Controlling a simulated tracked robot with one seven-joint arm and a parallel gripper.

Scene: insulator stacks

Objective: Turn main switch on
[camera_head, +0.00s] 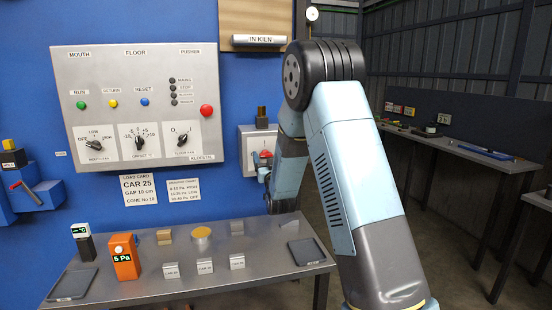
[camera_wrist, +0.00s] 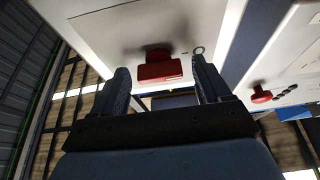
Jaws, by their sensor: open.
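The likely main switch is a grey box (camera_head: 247,145) on the blue wall, right of the large control panel. It has a red handle (camera_head: 266,154), partly hidden by my arm in the head view. In the wrist view the red handle (camera_wrist: 160,69) stands out from a pale plate (camera_wrist: 125,28). My gripper (camera_wrist: 160,82) is open and empty. Its two fingers show on either side of the handle in the picture, and no contact is visible. In the head view my gripper is mostly hidden behind my arm, by the box.
The control panel (camera_head: 135,65) carries knobs, coloured buttons and a red push button (camera_head: 206,110), which also shows in the wrist view (camera_wrist: 262,96). Below stands a grey bench (camera_head: 200,283) with an orange meter (camera_head: 124,257), small blocks and trays. A dark block (camera_head: 262,118) sits atop the switch box.

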